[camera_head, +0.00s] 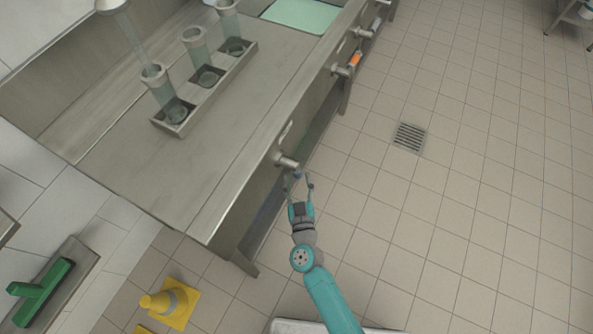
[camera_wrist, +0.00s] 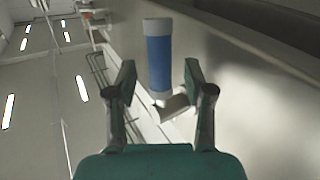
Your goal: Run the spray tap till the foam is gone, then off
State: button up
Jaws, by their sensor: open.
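The nearest tap handle (camera_head: 287,161) sticks out from the counter's front face. In the wrist view the handle (camera_wrist: 158,62) is pale with a wide blue band. My gripper (camera_head: 297,176) is open just in front of it, with its fingers (camera_wrist: 158,85) spread to either side and apart from the handle. A pale round spray head (camera_head: 109,5) is at the top left. A translucent stream (camera_head: 132,40) runs from it to the nearest tall clear vessel (camera_head: 162,90). I cannot make out foam clearly in that vessel.
Two more clear vessels (camera_head: 197,55) (camera_head: 229,25) stand in the same metal rack (camera_head: 218,88) on the steel counter (camera_head: 130,180). Further handles (camera_head: 341,70) line the counter front, with an orange band (camera_head: 356,59) there. A yellow cone (camera_head: 170,303) stands lower left.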

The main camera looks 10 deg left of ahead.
aim_at(297, 176)
jog(key=shift+x, duration=1.7)
grip_shut()
